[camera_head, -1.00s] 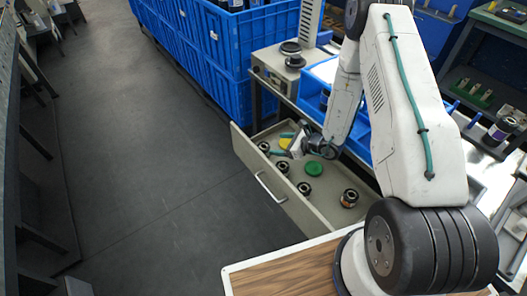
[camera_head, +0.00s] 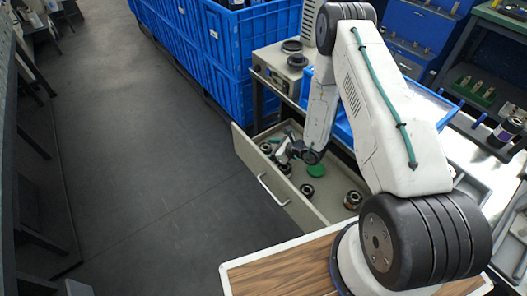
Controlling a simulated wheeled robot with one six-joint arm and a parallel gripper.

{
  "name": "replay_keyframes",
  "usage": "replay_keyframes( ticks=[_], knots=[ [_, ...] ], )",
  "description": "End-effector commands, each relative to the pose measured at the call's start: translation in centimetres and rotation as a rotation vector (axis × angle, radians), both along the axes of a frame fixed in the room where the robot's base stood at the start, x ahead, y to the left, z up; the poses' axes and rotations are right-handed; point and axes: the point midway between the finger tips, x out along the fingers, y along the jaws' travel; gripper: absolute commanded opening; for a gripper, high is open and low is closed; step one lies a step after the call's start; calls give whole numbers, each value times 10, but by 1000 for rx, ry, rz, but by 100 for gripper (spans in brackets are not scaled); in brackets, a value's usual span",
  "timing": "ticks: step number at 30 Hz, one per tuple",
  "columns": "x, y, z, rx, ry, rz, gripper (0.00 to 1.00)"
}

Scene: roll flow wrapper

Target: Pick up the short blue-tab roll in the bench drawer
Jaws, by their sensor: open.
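The bench drawer (camera_head: 329,190) is pulled open and holds several short dark rolls. One roll (camera_head: 265,148) is near its far left corner, one (camera_head: 285,168) is by the gripper, one (camera_head: 307,190) is along the front side, and one (camera_head: 352,198) is at the near right. No blue tab can be made out at this size, so I cannot tell which roll is the blue-tab one. My gripper (camera_head: 284,154) is open and reaches down inside the drawer, close to the two left rolls. Whether it touches either cannot be seen.
A green disc (camera_head: 316,170) lies on the drawer floor. Blue crates (camera_head: 225,60) stand behind the drawer. A grey device (camera_head: 280,68) sits on the bench. The wooden top (camera_head: 290,272) is in front. The dark floor at left is clear.

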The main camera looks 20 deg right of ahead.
Motion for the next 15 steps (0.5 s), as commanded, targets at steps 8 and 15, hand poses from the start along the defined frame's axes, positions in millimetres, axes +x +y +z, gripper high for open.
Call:
replay_keyframes(
  ticks=[8,15],
  knots=[
    [0,-3,0,0,0,-2,24],
    [0,-1,1,0,-1,-1,24]
  ],
)
